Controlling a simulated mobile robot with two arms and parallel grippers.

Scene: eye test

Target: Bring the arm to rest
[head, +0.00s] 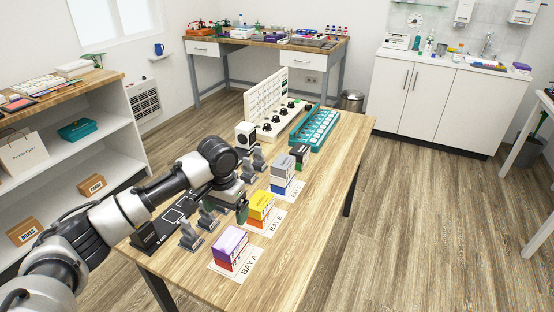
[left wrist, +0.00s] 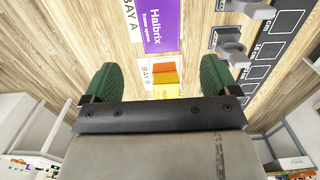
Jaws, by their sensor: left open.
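My left arm (head: 135,203) comes in from the left and reaches over the wooden table (head: 335,165). Through the gap I see the yellow box (left wrist: 165,76) on the bay B card, below the gripper. My right gripper is not in view.
Purple box (head: 231,241), yellow box (head: 262,204) and grey box (head: 283,168) stacks stand on bay cards. Grey clamp-like pieces (head: 190,236) stand by a black labelled strip (head: 150,236). A teal rack (head: 315,127) and white pegboard (head: 266,103) stand farther back. The table's right side is clear.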

